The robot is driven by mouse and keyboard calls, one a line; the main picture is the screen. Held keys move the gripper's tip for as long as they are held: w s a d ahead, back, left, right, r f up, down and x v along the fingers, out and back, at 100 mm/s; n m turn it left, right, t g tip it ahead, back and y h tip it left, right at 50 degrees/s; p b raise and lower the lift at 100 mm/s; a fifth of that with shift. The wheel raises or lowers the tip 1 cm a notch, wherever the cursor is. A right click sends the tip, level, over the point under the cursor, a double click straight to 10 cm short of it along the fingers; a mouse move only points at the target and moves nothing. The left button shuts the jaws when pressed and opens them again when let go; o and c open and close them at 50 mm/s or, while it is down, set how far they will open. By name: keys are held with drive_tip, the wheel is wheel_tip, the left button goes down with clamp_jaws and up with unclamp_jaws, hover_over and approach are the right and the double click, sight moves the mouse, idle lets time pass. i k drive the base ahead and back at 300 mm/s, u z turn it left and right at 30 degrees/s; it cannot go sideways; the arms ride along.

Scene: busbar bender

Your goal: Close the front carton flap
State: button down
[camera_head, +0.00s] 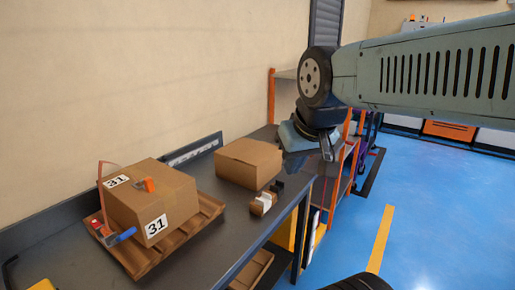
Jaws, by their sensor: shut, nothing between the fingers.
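A plain brown carton (247,164) sits on the dark workbench near its back edge, and its top looks flat. A larger brown carton (172,192) with white "31" labels stands to its left on a wooden pallet (140,262). I cannot tell which carton has the front flap, and no raised flap shows clearly on either. My gripper (328,153) hangs from the wrist to the right of the plain carton, apart from it. It points down, is shut and appears empty. The arm and wrist hide part of the bench's far end.
A small box with a white label (263,204) lies in front of the plain carton. A red and blue tool (112,235) rests by the large carton, with an orange item (149,185) on top. Shelving with orange posts (271,97) stands behind the gripper. Blue floor (440,215) is clear at right.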

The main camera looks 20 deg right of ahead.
sight(256, 156)
drive_tip(key=u, duration=0.2)
drive_tip(key=i, duration=0.9)
drive_tip(key=z, duration=0.1)
